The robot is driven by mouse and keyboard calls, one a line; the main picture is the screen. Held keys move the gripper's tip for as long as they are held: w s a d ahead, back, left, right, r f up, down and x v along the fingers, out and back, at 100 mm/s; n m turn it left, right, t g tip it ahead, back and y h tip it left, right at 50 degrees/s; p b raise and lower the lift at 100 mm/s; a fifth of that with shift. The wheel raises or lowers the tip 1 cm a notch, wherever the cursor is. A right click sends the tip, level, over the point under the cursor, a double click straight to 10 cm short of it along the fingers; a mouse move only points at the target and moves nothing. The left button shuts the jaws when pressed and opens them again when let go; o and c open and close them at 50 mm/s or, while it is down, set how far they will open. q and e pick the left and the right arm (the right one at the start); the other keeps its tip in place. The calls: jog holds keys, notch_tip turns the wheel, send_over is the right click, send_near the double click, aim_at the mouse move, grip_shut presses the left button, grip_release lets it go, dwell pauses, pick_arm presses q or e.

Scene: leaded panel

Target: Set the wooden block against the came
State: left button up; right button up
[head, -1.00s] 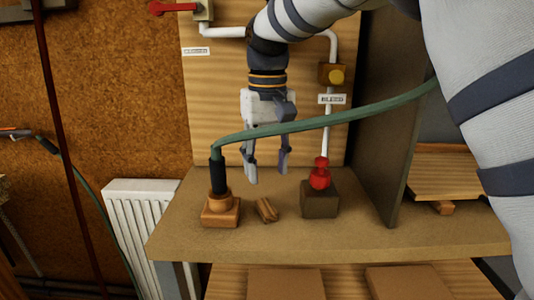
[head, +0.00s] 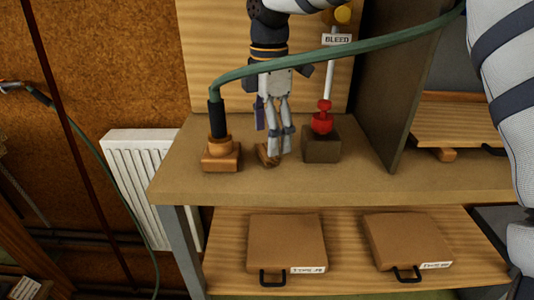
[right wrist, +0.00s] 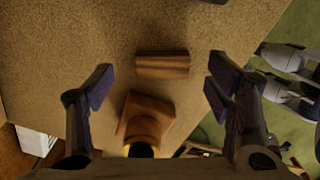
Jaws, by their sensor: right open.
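The small wooden block (head: 264,156) lies on the brown bench top, partly hidden by my right gripper in the head view. My right gripper (head: 276,158) points down at it, its fingers close over the block in the picture. In the right wrist view the block (right wrist: 162,66) lies crosswise just beyond the space between the open fingers (right wrist: 160,84). Nothing is between the fingers that I can see as gripped. I cannot make out a came in these frames. My left gripper is not in view.
An orange-brown stand (head: 221,156) with a black handle and green hose is left of the block. A dark block (head: 322,146) with a red fitting is right of it. An upright panel (head: 386,90) stands farther right. The bench front (head: 330,178) is clear.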

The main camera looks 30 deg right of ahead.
notch_tip(320, 180, down, 3)
jog(key=shift+s+f, duration=0.1)
jog(key=shift+f, duration=0.05)
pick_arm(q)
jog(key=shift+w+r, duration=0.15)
pick_arm(e)
jog(key=c, duration=1)
jog(key=shift+c, duration=0.2)
notch_tip(320, 180, up, 3)
jog(key=shift+f, duration=0.1)
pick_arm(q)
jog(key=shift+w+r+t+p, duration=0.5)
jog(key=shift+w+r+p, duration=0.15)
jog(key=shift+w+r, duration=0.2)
pick_arm(e)
jog(key=s+a+r, duration=0.7)
jog(key=s+r, duration=0.3)
jog(key=s, duration=0.2)
